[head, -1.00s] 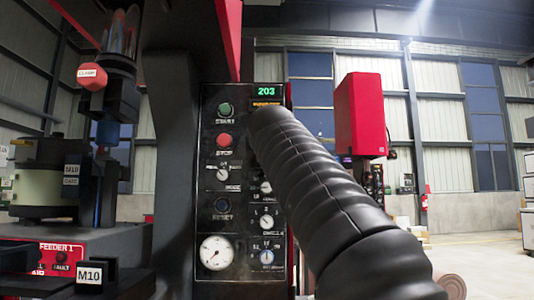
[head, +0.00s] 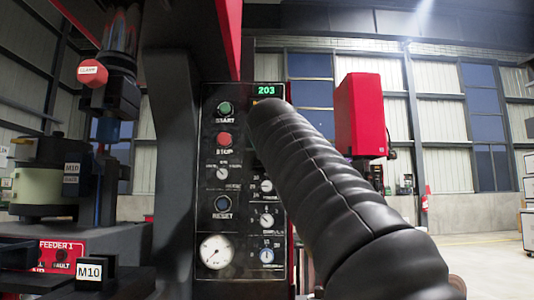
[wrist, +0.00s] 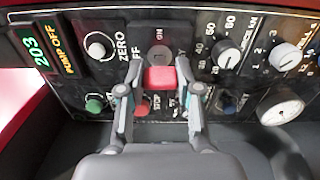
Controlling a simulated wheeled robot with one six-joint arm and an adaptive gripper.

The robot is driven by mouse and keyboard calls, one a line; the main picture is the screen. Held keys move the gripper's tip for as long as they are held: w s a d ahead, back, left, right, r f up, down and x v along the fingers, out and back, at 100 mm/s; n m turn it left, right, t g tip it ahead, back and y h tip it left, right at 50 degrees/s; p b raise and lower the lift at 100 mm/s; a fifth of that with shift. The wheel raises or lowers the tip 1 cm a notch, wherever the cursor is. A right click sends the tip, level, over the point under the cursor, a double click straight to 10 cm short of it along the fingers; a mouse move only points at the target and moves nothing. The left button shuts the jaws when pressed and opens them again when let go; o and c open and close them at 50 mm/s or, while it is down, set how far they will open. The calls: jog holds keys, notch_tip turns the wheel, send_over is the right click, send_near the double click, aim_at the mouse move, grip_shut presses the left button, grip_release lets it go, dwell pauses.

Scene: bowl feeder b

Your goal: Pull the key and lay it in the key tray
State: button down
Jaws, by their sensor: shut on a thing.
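In the wrist view, my gripper (wrist: 154,80) is shut on a red block-shaped key head (wrist: 160,78). The key head is between the fingertips, in front of the switch plate (wrist: 158,52) marked ON and OFF on the control panel (wrist: 118,20). The key's shaft is hidden, so I cannot tell whether it is in the lock or clear of it. In the head view, my dark ribbed arm covers the key and the gripper. I see no key tray in either view.
The panel has a green START button (head: 224,108), a red STOP button (head: 224,139), a blue RESET button (head: 222,204) and several knobs close to the fingers. A pressure gauge (head: 216,251) is at its bottom. Feeder machinery stands left; a red box (head: 361,115) is at right.

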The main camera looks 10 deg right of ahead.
jog(key=shift+s+a+b, duration=0.2)
jog(key=shift+s+b, duration=0.15)
jog(key=shift+s, duration=0.75)
jog(key=shift+s+a+b, duration=0.2)
jog(key=shift+s+b, duration=0.1)
jog(key=shift+s, duration=0.75)
